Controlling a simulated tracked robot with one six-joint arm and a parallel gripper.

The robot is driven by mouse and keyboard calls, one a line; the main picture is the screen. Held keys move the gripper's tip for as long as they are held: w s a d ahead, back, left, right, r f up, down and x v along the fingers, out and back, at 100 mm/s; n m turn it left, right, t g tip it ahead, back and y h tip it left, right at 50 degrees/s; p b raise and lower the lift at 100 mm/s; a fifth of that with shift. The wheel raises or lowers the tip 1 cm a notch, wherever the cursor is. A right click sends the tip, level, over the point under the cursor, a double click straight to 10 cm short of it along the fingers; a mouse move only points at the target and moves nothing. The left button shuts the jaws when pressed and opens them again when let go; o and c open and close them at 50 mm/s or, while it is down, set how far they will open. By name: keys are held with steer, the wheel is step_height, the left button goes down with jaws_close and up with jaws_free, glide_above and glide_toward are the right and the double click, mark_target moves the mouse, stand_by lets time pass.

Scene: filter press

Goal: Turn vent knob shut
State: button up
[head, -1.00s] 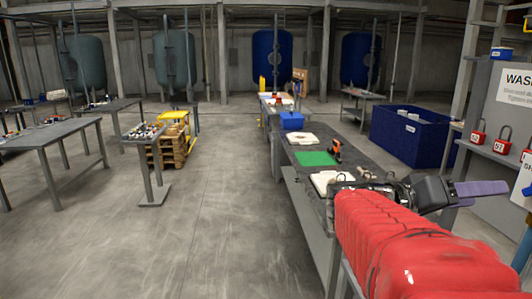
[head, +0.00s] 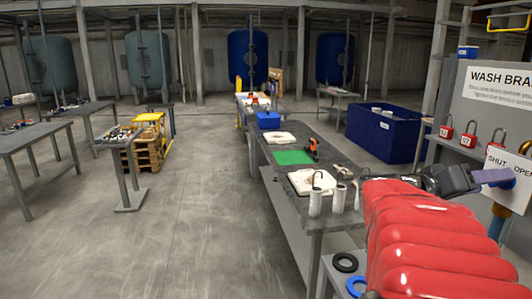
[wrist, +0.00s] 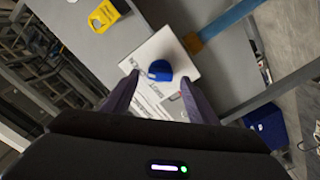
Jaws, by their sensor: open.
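The vent knob (wrist: 160,70) is blue and sits on a white label plate (wrist: 187,50) in the wrist view. The same plate (head: 509,192) shows at the right edge of the head view, reading SHUT and OPEN. My gripper (wrist: 160,78) is open, with its purple fingers either side of the knob in the picture. The knob lies at or just beyond the fingertips; I cannot tell whether they touch it. In the head view my gripper (head: 505,177) reaches the plate and mostly covers the knob.
Red padlocks (head: 467,137) stand on a ledge left of the plate. A long workbench (head: 317,218) with white cylinders (head: 315,202) stands left of my arm. Open floor lies further left.

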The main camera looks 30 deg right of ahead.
steer(key=shift+x, duration=1.15)
